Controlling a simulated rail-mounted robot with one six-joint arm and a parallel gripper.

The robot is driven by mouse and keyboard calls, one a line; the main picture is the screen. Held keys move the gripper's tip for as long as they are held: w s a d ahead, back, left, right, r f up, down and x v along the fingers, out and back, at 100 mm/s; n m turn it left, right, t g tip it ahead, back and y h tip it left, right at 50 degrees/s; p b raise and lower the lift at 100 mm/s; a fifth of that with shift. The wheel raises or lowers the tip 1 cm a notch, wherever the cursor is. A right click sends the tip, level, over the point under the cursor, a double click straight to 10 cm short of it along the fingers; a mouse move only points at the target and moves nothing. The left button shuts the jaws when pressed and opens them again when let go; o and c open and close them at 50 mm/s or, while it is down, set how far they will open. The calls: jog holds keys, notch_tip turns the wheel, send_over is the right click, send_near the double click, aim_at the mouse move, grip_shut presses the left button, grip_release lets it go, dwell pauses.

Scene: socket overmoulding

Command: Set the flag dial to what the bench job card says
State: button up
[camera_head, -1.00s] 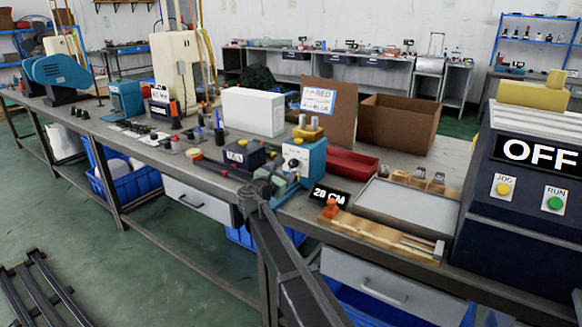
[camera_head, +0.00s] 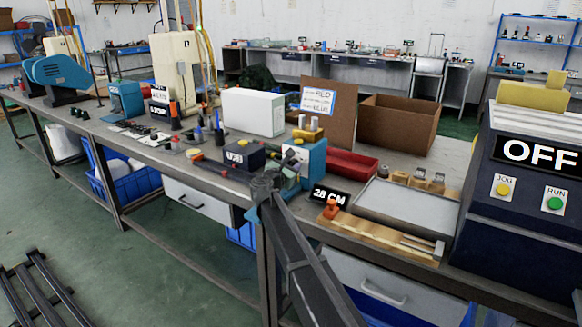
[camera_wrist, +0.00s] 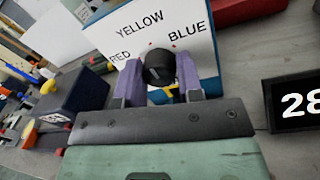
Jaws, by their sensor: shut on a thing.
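The flag dial is a black knob (camera_wrist: 160,66) on a white face (camera_wrist: 190,38) lettered RED, YELLOW and BLUE, in the wrist view. My gripper (camera_wrist: 158,82) is shut on the knob, its purple fingers on either side. A small yellow piece shows below the knob; I cannot tell which label the dial points to. In the head view the dial's blue box (camera_head: 312,158) stands near the bench front, with my gripper (camera_head: 282,180) at its face. The job card (camera_head: 318,100) leans behind it on a brown board. RED and BLUE are readable; its smaller writing is not.
A dark blue box (camera_head: 243,155) stands left of the dial. A black sign reading 28 GM (camera_head: 330,196) and a wooden fixture (camera_head: 385,232) are to the right. A red tray (camera_head: 352,165) lies behind. A large machine with an OFF sign (camera_head: 540,153) stands far right.

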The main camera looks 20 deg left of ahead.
jog(key=m, duration=0.5)
jog(key=shift+f+m+b, duration=0.15)
jog(key=shift+m+b, duration=0.25)
jog(key=m, duration=0.6)
jog(key=shift+m+t+h+b, duration=0.3)
jog(key=shift+t, duration=0.1)
jog(key=o, duration=0.9)
jog(key=s, duration=0.3)
jog(key=s+a, duration=0.1)
jog(key=s, duration=0.3)
jog(key=s+a, duration=0.1)
jog(key=s, duration=0.2)
jog(key=shift+s+f+b, duration=0.35)
jog(key=shift+s+f, duration=0.05)
